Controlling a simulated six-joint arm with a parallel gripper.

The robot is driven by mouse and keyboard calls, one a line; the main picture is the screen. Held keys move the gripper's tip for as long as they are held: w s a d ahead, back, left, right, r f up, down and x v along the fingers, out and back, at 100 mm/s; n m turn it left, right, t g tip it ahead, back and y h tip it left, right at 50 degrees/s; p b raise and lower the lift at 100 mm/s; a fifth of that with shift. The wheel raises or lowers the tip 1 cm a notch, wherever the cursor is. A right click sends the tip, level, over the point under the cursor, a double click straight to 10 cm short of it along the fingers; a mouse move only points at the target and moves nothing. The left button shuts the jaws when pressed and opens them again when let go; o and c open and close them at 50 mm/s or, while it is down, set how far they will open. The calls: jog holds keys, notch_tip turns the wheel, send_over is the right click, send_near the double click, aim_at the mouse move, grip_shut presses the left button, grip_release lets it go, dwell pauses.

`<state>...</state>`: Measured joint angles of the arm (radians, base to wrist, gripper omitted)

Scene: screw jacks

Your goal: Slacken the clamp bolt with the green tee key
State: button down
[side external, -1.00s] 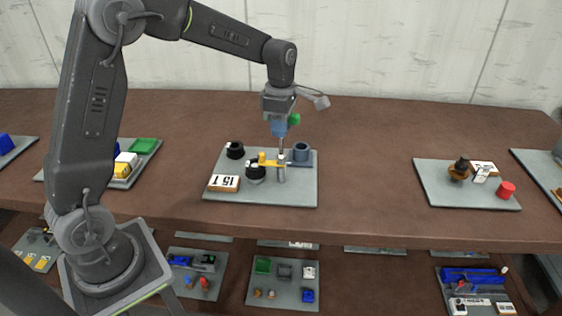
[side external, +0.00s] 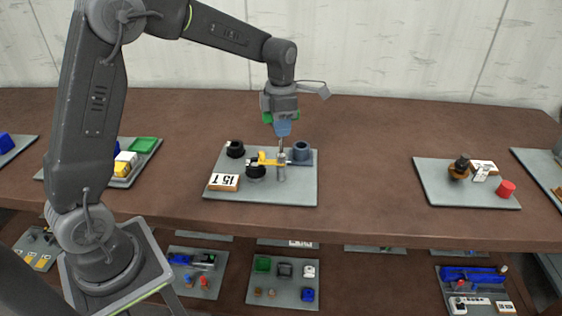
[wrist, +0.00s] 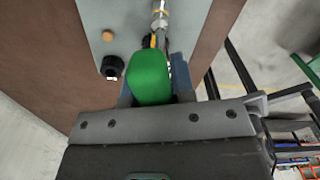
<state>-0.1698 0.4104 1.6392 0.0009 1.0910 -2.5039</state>
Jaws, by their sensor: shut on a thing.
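The green tee key's handle (side external: 267,117) is between the blue fingers of my gripper (side external: 282,129). In the wrist view the green handle (wrist: 150,78) fills the space between the fingertips and my gripper is shut on it. The key's thin grey shaft (side external: 281,144) points down to the top of an upright silver post (side external: 282,166) on the grey board. A yellow piece (side external: 267,160) reaches left from the post over a black round part (side external: 256,171). The clamp bolt itself is too small or hidden to make out where shaft and post meet.
The grey board (side external: 300,194) also holds a "15 T" label block (side external: 224,182), a black knob (side external: 235,150) and a blue-grey cylinder (side external: 301,151) close right of the shaft. Another board (side external: 440,196) lies at right. Table between them is clear.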

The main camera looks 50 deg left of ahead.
jog(key=shift+r, duration=0.2)
dwell(0.4)
jog(key=shift+r, duration=0.6)
jog(key=shift+r, duration=3.5)
jog(key=shift+m, duration=0.8)
notch_tip(320, 180, down, 7)
jog(key=shift+r, duration=0.1)
jog(key=m, duration=0.8)
